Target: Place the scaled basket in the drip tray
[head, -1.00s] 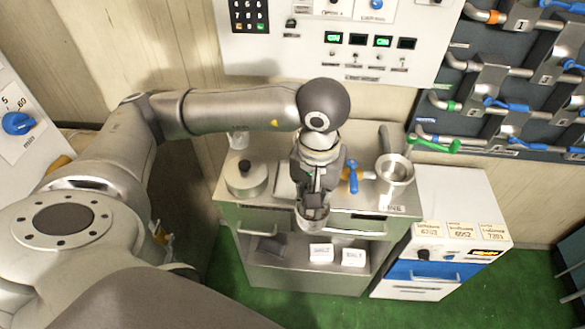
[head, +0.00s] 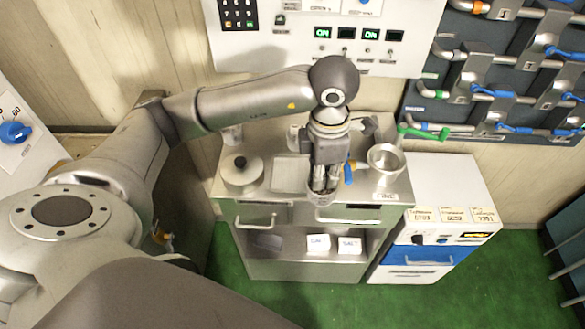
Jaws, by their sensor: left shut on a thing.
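My left gripper (head: 322,190) points down over the front part of the steel cart top (head: 275,203). It is shut on a small metal thing at its fingertips, apparently the basket (head: 322,199), mostly hidden by the fingers. A flat, shallow metal tray (head: 289,174), which looks like the drip tray, lies on the cart top just left of the gripper. The held thing is to the right of the tray and nearer the front edge. I cannot tell its exact height above the cart. My right gripper is not in view.
A lidded round pot (head: 241,174) stands left of the tray. A steel bowl or funnel (head: 385,160) stands at the right, with a blue handle (head: 348,172) close beside the gripper. White boxes (head: 318,243) sit on the shelf below. A control panel (head: 320,40) is behind.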

